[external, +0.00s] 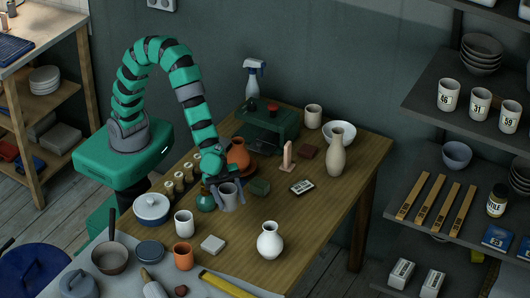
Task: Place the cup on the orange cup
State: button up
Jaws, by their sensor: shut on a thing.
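My gripper (222,183) points down over the middle left of the table and is shut on a grey cup (229,197). The grey cup is upright; I cannot tell whether its base touches the table. The orange cup (183,256) stands upright near the front left of the table, in front of and to the left of my gripper. Nothing rests on the orange cup.
A white cup (184,223) stands just behind the orange cup, and a grey block (212,244) lies to its right. A teal pot (205,201) is left of my gripper. A white vase (270,240) stands right. The table (310,225) is clear at right.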

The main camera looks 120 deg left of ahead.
jog(key=s+d+r+p, duration=0.25)
jog(key=s+d, duration=0.85)
jog(key=s, duration=0.6)
send_over(184, 253)
jog(key=s+a, duration=0.1)
jog(key=shift+s+f+m+b, duration=0.15)
jog(key=shift+f+m+b, duration=0.2)
jog(key=shift+f, duration=0.45)
jog(key=shift+w+d+h, duration=0.3)
jog(key=shift+w+d, duration=0.2)
jog(key=shift+w, duration=0.25)
notch_tip(184, 253, down, 4)
jog(key=shift+r+b, duration=0.15)
jog(key=shift+b, duration=0.6)
jog(key=o, duration=1.1)
jog(key=shift+s, duration=0.1)
jog(key=shift+c, duration=0.2)
